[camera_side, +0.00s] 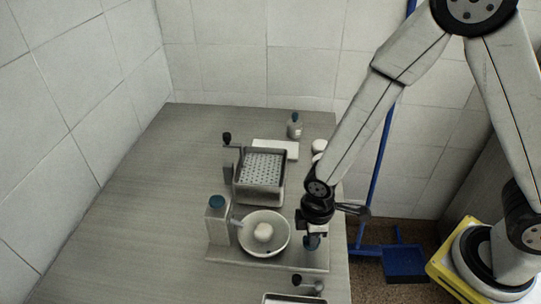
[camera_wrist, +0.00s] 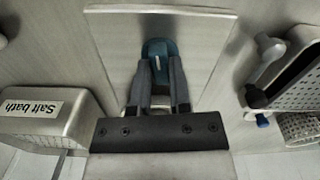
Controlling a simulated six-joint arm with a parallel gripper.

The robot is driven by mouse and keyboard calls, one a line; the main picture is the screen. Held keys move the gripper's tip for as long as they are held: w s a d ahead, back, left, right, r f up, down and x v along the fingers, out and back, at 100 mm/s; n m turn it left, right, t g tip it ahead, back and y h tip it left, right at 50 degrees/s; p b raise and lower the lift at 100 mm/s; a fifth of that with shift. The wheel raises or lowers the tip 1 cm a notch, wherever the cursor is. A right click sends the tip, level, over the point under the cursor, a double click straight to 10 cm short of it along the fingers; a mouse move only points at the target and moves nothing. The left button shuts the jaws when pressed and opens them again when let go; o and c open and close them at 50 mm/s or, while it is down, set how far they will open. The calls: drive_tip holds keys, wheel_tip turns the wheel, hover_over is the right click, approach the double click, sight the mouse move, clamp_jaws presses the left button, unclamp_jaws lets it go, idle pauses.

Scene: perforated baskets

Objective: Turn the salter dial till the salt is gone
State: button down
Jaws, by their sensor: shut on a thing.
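A blue dial (camera_side: 312,243) with a pale pointer mark stands at the right end of a grey base plate (camera_side: 285,259). My gripper (camera_side: 312,234) reaches down over it. In the wrist view my gripper (camera_wrist: 160,65) is shut on the blue dial (camera_wrist: 159,47), one finger on each side; the fingers partly hide it. A shallow round bowl (camera_side: 284,244) on the same plate holds a white lump (camera_side: 263,231); I cannot tell whether it is salt. A grey box with a blue top (camera_side: 217,203) stands left of the bowl.
A perforated basket (camera_side: 263,166) with a black-knobbed crank (camera_side: 227,138) stands behind the bowl. Another black-knobbed crank (camera_side: 298,281) is in front. A bin labelled "Salt bath" (camera_wrist: 40,110) is at the wrist view's left. The table's left side is clear.

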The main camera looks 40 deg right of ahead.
drive_tip(key=m, duration=1.1)
drive_tip(key=shift+m, duration=2.3)
drive_tip(key=c, duration=0.6)
unclamp_jaws()
drive_tip(key=shift+o, duration=0.2)
